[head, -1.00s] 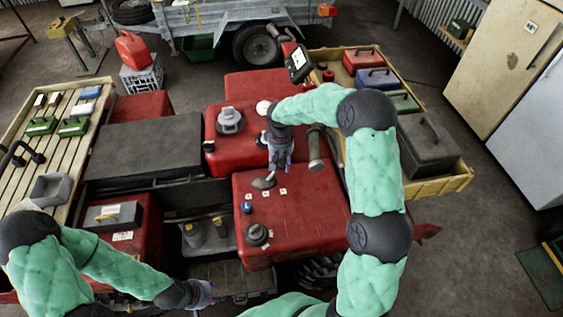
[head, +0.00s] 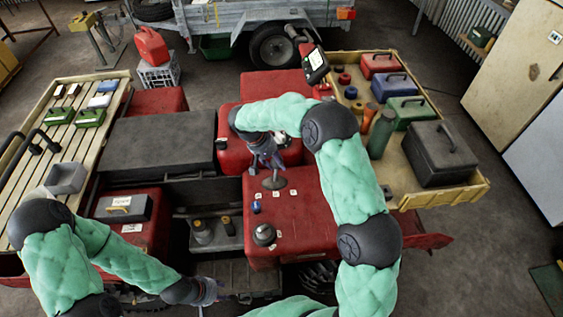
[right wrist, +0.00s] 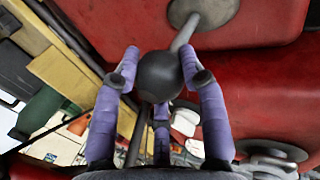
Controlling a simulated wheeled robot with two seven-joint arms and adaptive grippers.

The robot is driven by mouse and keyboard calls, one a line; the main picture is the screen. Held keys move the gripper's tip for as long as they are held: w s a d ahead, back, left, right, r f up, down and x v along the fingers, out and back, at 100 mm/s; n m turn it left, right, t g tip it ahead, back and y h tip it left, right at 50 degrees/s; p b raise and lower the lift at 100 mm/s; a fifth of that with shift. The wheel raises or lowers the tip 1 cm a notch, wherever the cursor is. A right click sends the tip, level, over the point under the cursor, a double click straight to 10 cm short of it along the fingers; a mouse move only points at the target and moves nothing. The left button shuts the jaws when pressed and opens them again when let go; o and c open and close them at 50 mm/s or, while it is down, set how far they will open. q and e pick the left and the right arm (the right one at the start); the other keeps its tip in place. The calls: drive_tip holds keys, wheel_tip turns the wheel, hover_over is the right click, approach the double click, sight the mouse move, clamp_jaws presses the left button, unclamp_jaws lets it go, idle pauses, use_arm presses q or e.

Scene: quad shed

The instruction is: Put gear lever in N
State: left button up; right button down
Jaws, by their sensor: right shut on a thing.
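The gear lever is a dark ball knob (right wrist: 160,77) on a thin grey rod. The rod rises from a round grey base (head: 274,183) on the red housing (head: 310,215); the base also shows at the top of the right wrist view (right wrist: 203,12). My right gripper (head: 272,164) is shut on the knob, its lilac fingers around it. In the head view the gripper hides the knob. Small white labels (head: 276,194) lie in front of the base; their letters are too small to read. My left gripper (head: 208,291) is low at the front; its fingers are unclear.
A blue knob (head: 256,207) and a dark round knob (head: 264,234) stand on the housing near the lever. A yellow-edged tray (head: 455,195) with a green bottle (head: 381,134) and boxes is at the right. A slatted rack (head: 60,155) is at the left.

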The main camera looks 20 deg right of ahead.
drive_tip(key=shift+w+a+r, duration=0.1)
drive_tip(key=shift+w+a, duration=0.2)
drive_tip(key=shift+a, duration=0.2)
drive_tip(key=c, duration=0.7)
unclamp_jaws()
drive_tip(key=shift+o, duration=0.2)
drive_tip(key=v, duration=1.2)
